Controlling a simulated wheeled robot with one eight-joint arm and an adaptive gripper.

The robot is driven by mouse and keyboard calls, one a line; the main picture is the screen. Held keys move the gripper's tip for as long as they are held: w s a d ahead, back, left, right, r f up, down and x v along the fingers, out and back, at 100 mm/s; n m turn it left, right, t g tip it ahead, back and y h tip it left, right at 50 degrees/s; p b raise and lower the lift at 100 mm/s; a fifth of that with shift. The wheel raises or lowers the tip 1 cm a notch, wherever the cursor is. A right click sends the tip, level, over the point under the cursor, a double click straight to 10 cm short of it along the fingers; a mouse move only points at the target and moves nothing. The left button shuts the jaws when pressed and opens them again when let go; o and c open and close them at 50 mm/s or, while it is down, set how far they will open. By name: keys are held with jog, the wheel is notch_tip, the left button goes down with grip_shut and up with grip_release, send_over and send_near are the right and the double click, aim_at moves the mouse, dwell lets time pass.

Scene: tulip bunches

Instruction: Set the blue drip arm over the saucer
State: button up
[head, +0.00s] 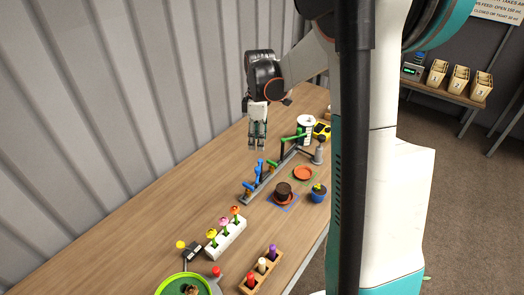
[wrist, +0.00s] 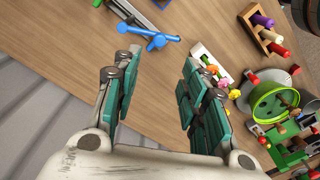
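The blue drip arm (head: 259,170) is on a grey rail (head: 290,158) on the table; it also shows in the wrist view (wrist: 150,35), lying beyond my fingertips. An orange saucer (head: 276,202) lies on a blue mat (head: 292,206), with a dark brown pot (head: 284,188) on it. The blue arm is apart from this saucer, to its upper left. A second orange saucer (head: 303,173) lies empty on a green mat. My gripper (head: 257,148) points down above the table, behind the rail. Its fingers (wrist: 160,68) are apart with nothing between them.
A green arm (head: 291,137) is at the rail's far end, near a grey cylinder (head: 318,153). A blue pot with a plant (head: 318,193) stands right of the mats. A white flower rack (head: 226,238), wooden peg holder (head: 261,273) and green bowl (head: 170,290) are nearer.

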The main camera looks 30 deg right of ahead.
aim_at(258, 168)
notch_tip(258, 168, down, 13)
jog(key=b, duration=0.2)
jog(key=shift+w+b, duration=0.1)
jog(key=shift+b, duration=0.25)
grip_shut()
